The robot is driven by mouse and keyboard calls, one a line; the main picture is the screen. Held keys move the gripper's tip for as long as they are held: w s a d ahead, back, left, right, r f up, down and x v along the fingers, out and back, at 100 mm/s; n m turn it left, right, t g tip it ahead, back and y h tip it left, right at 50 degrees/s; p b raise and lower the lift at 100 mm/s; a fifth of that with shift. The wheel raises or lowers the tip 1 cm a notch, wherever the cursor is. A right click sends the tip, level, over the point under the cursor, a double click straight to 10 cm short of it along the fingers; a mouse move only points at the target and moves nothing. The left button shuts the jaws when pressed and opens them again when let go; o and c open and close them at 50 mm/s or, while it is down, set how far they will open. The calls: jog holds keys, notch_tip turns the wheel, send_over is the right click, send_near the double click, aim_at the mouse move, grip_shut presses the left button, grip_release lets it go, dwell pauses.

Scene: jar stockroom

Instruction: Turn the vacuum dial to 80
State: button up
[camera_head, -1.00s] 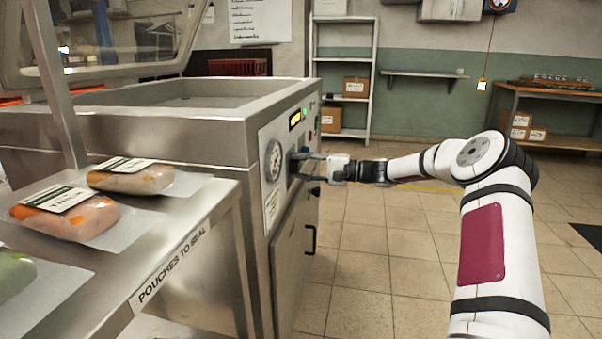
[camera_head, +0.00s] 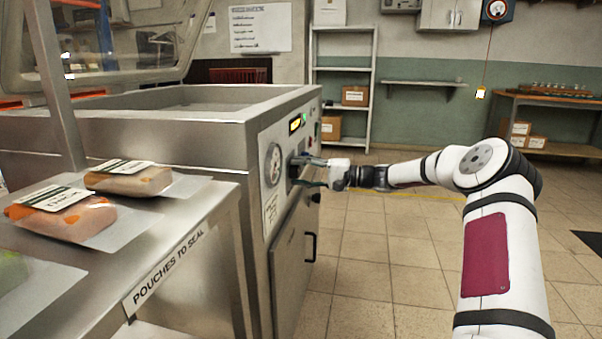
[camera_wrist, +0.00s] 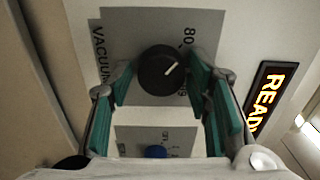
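The vacuum dial is a round black knob (camera_wrist: 160,72) with a pale pointer line, on a grey plate (camera_wrist: 122,28) marked VACUUM. The plate lies sideways in the wrist view. The pointer slants to the upper right, and "80" shows above right of the knob. Other marks on that side are partly hidden by a finger. My gripper (camera_wrist: 162,78) has its teal fingers apart, one on each side of the knob. I cannot tell whether they touch it. In the head view my gripper (camera_head: 304,171) is at the machine's front panel, and the knob is hard to make out.
The steel sealing machine (camera_head: 120,128) has a round gauge (camera_head: 273,165), a lit display (camera_head: 295,123) and a lower door handle (camera_head: 311,246). A blue button (camera_wrist: 155,152) is below the knob in the wrist view. A table with pouches (camera_head: 127,180) stands at left.

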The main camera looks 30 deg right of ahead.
dwell(0.3)
jog(key=v, duration=1.2)
jog(key=shift+d, duration=0.1)
